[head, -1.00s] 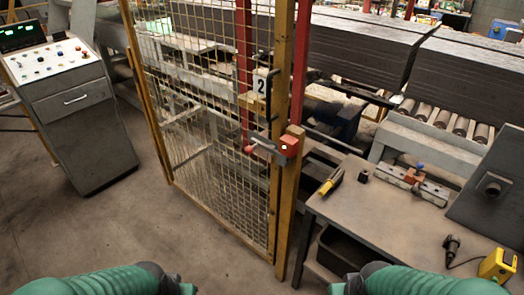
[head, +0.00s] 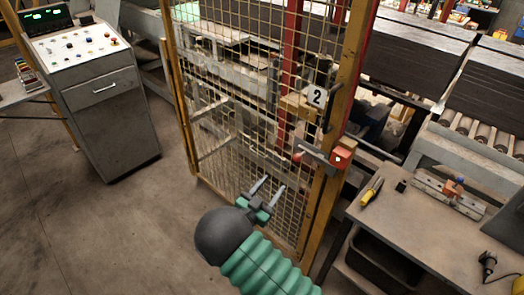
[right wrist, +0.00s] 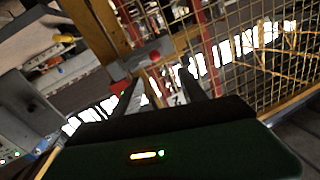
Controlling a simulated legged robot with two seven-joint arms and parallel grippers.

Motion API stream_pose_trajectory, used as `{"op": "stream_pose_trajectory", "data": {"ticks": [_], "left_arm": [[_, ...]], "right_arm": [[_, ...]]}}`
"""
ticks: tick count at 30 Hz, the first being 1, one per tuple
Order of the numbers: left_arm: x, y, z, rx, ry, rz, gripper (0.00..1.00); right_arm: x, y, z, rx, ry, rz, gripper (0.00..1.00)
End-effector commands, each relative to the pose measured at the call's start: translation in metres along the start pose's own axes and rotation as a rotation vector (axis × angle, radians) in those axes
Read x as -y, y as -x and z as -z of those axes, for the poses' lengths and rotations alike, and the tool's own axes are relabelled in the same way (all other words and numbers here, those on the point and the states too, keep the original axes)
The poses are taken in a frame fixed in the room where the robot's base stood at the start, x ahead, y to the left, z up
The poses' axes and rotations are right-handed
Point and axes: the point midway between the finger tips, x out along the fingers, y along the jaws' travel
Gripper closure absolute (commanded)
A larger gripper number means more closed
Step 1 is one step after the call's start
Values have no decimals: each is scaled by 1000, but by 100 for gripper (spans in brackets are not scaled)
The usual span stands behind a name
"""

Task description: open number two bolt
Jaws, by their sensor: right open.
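The number two bolt (head: 317,157) is a grey bar on the yellow mesh gate, below the plate marked 2 (head: 317,96). It has a red knob (head: 297,157) at its left end and a red block (head: 342,156) at the right post. My right gripper (head: 270,187) is open and empty, below and left of the bolt, apart from it, its fingers pointing up toward the gate. In the right wrist view the bolt (right wrist: 135,64) shows tilted beyond the open fingers. My left gripper is out of view.
The mesh gate (head: 215,110) stands before my right arm. A workbench (head: 410,222) with a yellow-handled tool (head: 371,190) and a clamp-like fixture (head: 452,190) is at right. A control console (head: 105,100) stands at left. The floor between console and gate is clear.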

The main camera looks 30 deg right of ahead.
Motion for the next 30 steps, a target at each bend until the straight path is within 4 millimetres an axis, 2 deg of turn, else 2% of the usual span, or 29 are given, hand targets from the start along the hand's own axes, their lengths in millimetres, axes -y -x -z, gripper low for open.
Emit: {"op": "stream_pose_trajectory", "data": {"ticks": [19,24,30], "left_arm": [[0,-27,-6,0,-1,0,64],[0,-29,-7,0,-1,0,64],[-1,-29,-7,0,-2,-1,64]], "right_arm": [[7,-141,-3,-4,7,2,50],[5,-160,-3,1,7,1,50],[6,-161,-2,1,8,2,50]]}}
